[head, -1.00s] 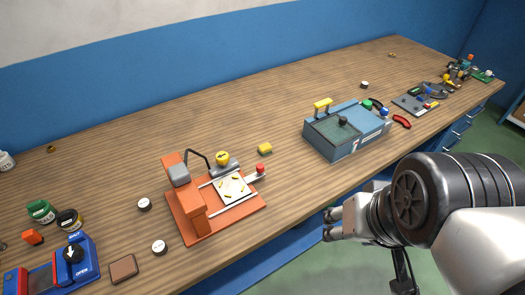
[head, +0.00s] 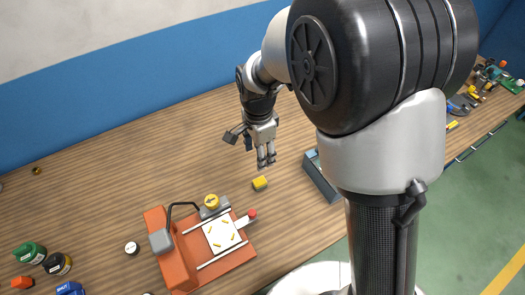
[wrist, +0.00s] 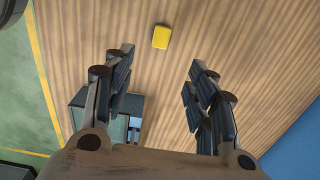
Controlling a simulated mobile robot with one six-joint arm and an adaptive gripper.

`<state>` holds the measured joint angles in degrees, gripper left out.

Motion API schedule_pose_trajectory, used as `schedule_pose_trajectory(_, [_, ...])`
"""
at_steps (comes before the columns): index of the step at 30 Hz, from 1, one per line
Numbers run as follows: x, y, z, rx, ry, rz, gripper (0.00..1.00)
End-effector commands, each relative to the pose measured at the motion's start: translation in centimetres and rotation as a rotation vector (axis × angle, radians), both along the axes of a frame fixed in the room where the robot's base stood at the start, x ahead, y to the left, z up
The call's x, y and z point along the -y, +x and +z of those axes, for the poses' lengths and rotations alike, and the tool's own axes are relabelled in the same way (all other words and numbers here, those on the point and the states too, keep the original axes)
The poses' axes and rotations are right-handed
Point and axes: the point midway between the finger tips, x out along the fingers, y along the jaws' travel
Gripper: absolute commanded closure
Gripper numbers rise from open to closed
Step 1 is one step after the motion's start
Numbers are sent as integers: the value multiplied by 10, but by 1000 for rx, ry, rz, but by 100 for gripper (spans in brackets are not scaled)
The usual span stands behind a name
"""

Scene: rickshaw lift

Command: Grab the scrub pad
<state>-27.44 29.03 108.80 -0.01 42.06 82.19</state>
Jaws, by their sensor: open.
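The scrub pad, a small yellow block (head: 260,183), lies flat on the wooden bench, between the orange press and the blue-grey box. It also shows in the wrist view (wrist: 160,37), near the top centre, beyond and roughly between my fingertips. My gripper (head: 266,161) points down above the bench, a little above the pad in the head picture. In the wrist view my gripper (wrist: 160,66) has its fingers spread apart with nothing between them. The pad is apart from the fingers.
The orange press (head: 171,260) with a white plate stands left of the pad. The blue-grey box (head: 322,178) is to the right, partly hidden by my arm; it also shows in the wrist view (wrist: 93,97). Bare bench surrounds the pad. Jars (head: 30,252) stand at far left.

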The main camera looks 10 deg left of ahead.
Motion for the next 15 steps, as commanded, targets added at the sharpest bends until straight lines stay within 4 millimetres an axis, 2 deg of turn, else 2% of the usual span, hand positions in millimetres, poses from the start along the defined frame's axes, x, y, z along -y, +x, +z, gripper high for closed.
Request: schedule_pose_trajectory(15, [0, -1, -104, -5, -2, -6, 48])
